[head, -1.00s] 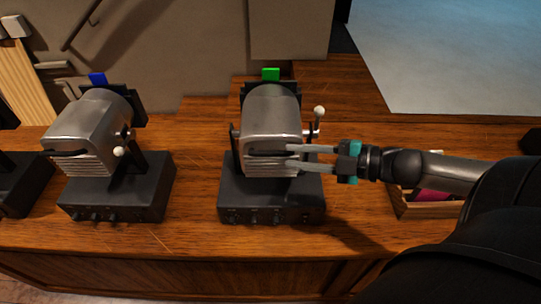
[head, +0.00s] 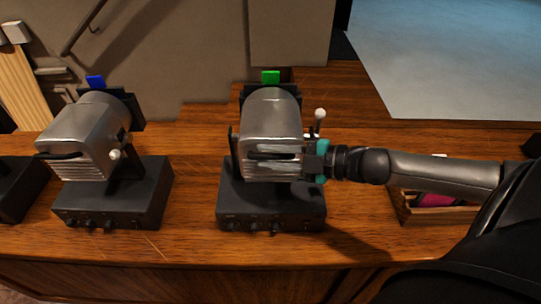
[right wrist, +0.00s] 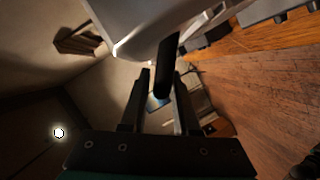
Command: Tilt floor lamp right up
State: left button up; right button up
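A silver lamp head (head: 271,115) with a green tag (head: 270,77) stands on a black base box (head: 270,209) in the middle of the head view. Its ribbed front faces me, with a dark handle bar across it. My right gripper (head: 275,151) reaches in from the right at this front, its fingers along the handle. In the right wrist view the two fingers (right wrist: 160,100) are apart, with the dark handle bar (right wrist: 167,65) between them, below the pale lamp housing (right wrist: 150,20). I cannot tell whether they touch the bar. My left gripper is not in view.
A similar silver lamp (head: 92,138) with a blue tag (head: 95,82) stands to the left. A white-tipped lever (head: 319,115) sticks up beside the middle lamp's right side. A wooden tray (head: 440,212) lies under my right arm. Bare desk (head: 195,170) separates the two lamps.

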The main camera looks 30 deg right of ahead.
grip_shut()
dwell(1.4)
